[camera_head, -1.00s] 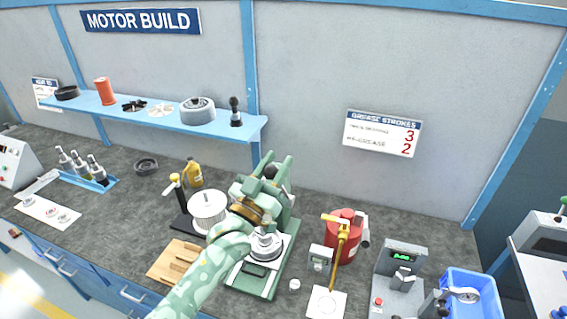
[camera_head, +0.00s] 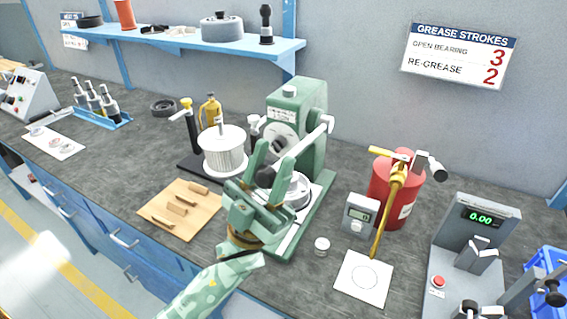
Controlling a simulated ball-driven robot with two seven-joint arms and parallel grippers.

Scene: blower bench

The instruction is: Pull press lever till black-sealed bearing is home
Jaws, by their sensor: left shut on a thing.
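The green arbor press (camera_head: 308,100) stands mid-bench in the head view. Its press lever (camera_head: 319,133) is a grey rod slanting down to the left from the press hub. My left gripper (camera_head: 272,163) is shut on the black-knobbed lower end of the lever, in front of the press. A round silver part (camera_head: 298,192) sits on the press base, partly behind my gripper. The black-sealed bearing cannot be made out, and my gripper hides the area under the ram. My right gripper is not in view.
A white spool-like part (camera_head: 224,152) and a wooden tray (camera_head: 180,210) stand left of the press. A small display unit (camera_head: 360,214), red grease can (camera_head: 395,190) and white card (camera_head: 364,278) are to the right. A scale-like stand (camera_head: 468,235) is further right.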

